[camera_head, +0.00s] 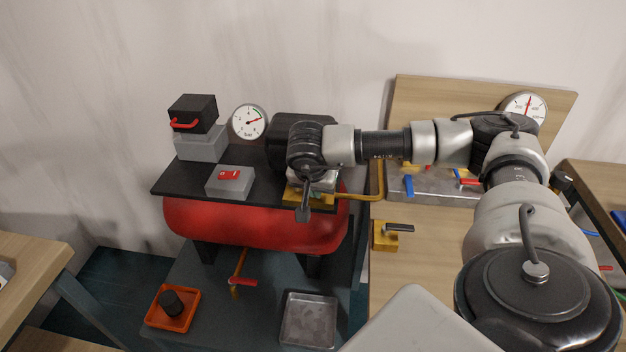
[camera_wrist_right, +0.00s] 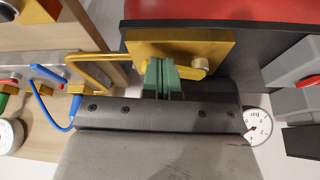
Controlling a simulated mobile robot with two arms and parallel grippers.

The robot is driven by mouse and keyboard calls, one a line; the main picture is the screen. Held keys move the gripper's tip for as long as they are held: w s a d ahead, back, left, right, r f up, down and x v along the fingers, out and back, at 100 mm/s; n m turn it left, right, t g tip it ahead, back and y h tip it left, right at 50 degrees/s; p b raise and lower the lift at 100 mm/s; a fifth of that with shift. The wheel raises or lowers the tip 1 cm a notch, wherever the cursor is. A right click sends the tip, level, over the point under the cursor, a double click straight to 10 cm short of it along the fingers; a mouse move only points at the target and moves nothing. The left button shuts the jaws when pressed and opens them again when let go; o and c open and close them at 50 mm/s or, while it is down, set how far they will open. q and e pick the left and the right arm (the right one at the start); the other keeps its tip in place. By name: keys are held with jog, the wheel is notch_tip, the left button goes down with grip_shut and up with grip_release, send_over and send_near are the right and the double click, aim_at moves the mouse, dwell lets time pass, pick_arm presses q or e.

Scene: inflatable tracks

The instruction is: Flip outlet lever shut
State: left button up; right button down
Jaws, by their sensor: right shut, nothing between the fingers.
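The brass outlet block (camera_wrist_right: 215,45) sits at the edge of the red compressor in the right wrist view, with a yellow pipe (camera_wrist_right: 75,60) running from it. A short brass lever-like bar with a round pin (camera_wrist_right: 201,64) lies along its face. My right gripper (camera_wrist_right: 163,68) is shut and empty, its green fingertips close against the block beside this bar; I cannot tell whether they touch. In the head view the brass block (camera_head: 322,197) is partly hidden by my right wrist, and the lever cannot be made out. My left gripper is not in view.
A red switch box (camera_head: 230,181) and a pressure gauge (camera_head: 249,122) stand on the compressor's black top. A brass valve with a dark handle (camera_head: 393,235) sits on the wooden bench at right. A red drain lever (camera_head: 243,282) hangs below the tank (camera_head: 240,223).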

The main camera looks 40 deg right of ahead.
jog(key=shift+d, duration=0.15)
jog(key=shift+w, duration=0.2)
jog(key=shift+w+a, duration=0.2)
jog(key=shift+w, duration=0.4)
jog(key=shift+a, duration=0.1)
